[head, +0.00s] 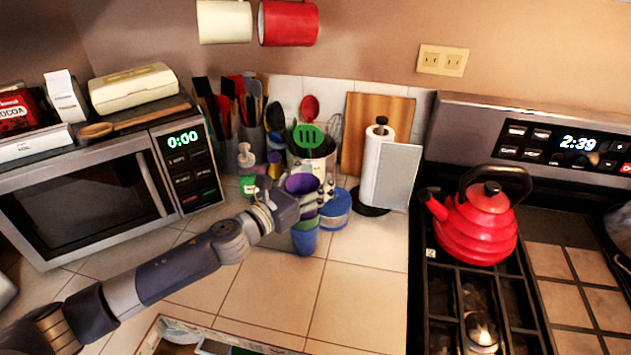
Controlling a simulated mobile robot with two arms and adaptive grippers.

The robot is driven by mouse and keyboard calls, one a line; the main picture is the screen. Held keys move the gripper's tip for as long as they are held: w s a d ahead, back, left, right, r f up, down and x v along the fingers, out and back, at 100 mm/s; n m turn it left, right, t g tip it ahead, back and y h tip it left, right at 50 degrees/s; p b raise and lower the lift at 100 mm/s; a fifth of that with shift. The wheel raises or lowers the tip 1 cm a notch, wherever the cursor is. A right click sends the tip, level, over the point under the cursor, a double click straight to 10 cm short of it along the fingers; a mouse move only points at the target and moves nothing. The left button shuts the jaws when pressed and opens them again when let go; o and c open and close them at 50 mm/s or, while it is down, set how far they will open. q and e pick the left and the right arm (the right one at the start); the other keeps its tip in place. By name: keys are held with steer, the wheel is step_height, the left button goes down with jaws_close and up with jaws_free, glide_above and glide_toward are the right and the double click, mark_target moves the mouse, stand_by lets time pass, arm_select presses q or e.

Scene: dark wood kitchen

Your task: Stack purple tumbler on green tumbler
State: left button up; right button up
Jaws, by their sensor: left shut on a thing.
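The purple tumbler (301,185) is upright with its open rim up, at the middle of the counter. The green tumbler (306,223) shows as a narrow green band below it, and a blue tumbler (304,242) is at the bottom of the same column. My left gripper (297,206) comes in from the left and is shut on the purple tumbler. The gripper hides part of the tumblers, so I cannot tell whether the purple one touches the green one. My right gripper is not in view.
Behind are a utensil holder (312,160) and a paper towel roll (378,165). A microwave (100,190) is at left, a stove with a red kettle (475,226) at right. The front counter is mostly clear.

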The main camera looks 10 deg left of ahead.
arm_select(q)
steer(key=shift+f+b, duration=0.5)
steer(key=shift+f, duration=0.15)
steer(key=o, duration=1.2)
steer(key=shift+r, duration=0.1)
steer(key=shift+r+p, duration=0.25)
steer(key=shift+p, duration=0.05)
steer(key=shift+r+p, duration=0.3)
steer(key=shift+r, duration=0.1)
steer(key=shift+b+v, duration=2.35)
steer(key=shift+v, duration=3.7)
